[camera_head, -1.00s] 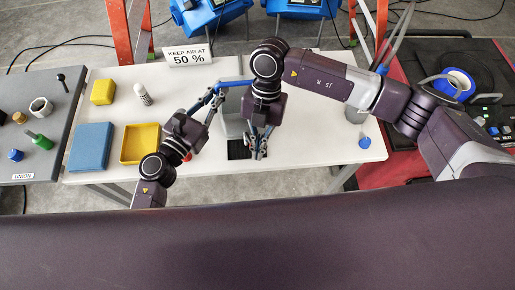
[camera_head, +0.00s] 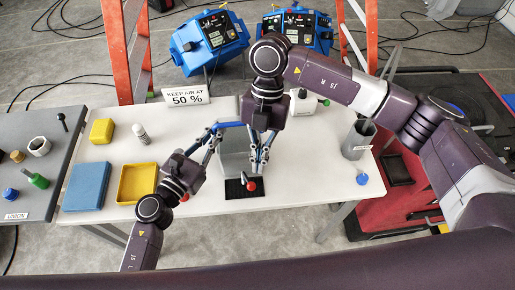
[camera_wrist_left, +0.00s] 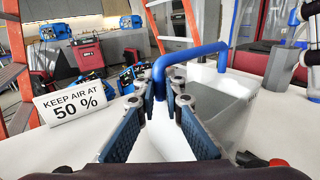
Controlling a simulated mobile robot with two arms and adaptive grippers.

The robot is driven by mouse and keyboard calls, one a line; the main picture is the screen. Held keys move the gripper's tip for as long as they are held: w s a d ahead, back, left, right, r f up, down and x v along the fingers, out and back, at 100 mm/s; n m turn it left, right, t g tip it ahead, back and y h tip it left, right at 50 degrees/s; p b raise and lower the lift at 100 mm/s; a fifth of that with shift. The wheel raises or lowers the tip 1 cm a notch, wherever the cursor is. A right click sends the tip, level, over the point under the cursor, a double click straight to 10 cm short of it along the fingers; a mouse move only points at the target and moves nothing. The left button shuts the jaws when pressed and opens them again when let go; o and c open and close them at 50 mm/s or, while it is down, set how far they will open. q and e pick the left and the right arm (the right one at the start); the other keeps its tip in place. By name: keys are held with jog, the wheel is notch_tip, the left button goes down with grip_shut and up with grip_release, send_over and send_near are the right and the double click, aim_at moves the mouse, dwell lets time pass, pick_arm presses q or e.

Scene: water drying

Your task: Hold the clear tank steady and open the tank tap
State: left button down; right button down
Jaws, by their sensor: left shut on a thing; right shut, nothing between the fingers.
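The clear tank (camera_head: 234,158) looks grey and stands upright mid-table on a black mat (camera_head: 234,190); it also shows in the left wrist view (camera_wrist_left: 222,108). Its blue handle (camera_wrist_left: 190,56) runs along the top. My left gripper (camera_head: 214,133) is shut on the near end of this handle, which sits between its fingers in the left wrist view (camera_wrist_left: 158,98). The tap with its red knob (camera_head: 251,186) is at the tank's front foot. My right gripper (camera_head: 258,165) points down, shut and empty, just above and behind the red knob, apart from it. It partly hides the tank's right side.
A sign (camera_head: 188,96) reading "KEEP AIR AT 50 %" stands at the back. A yellow tray (camera_head: 137,196), blue block (camera_head: 87,187) and yellow block (camera_head: 102,132) lie left. A grey container (camera_head: 357,138) stands right. A red item beside my left arm is partly hidden.

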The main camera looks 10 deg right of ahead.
jog(key=c, duration=2.1)
grip_release()
jog(key=shift+o, duration=1.4)
jog(key=shift+s+a+f, duration=0.15)
jog(key=shift+s+a, duration=0.1)
jog(key=s+a+y, duration=0.1)
jog(key=s+a, duration=0.1)
jog(key=s+a+n+g+y, duration=0.1)
jog(key=s+a, duration=0.1)
jog(key=s+a+f+g+y, duration=0.1)
jog(key=s+a, duration=0.1)
jog(key=shift+a, duration=0.2)
jog(key=s+a+r+m+g+y, duration=0.1)
jog(key=s+a+r+y, duration=0.25)
jog(key=a+y, duration=0.3)
jog(key=s+a+r+m+g+y, duration=0.1)
jog(key=s+a+r+y, duration=0.2)
jog(key=a+r+y, duration=0.3)
jog(key=m+t+h, duration=0.9)
jog(key=m+t, duration=1.5)
send_near(251, 185)
jog(key=x, duration=0.3)
jog(key=f+x, duration=0.1)
jog(key=x, duration=0.6)
jog(key=shift+w+f, duration=0.15)
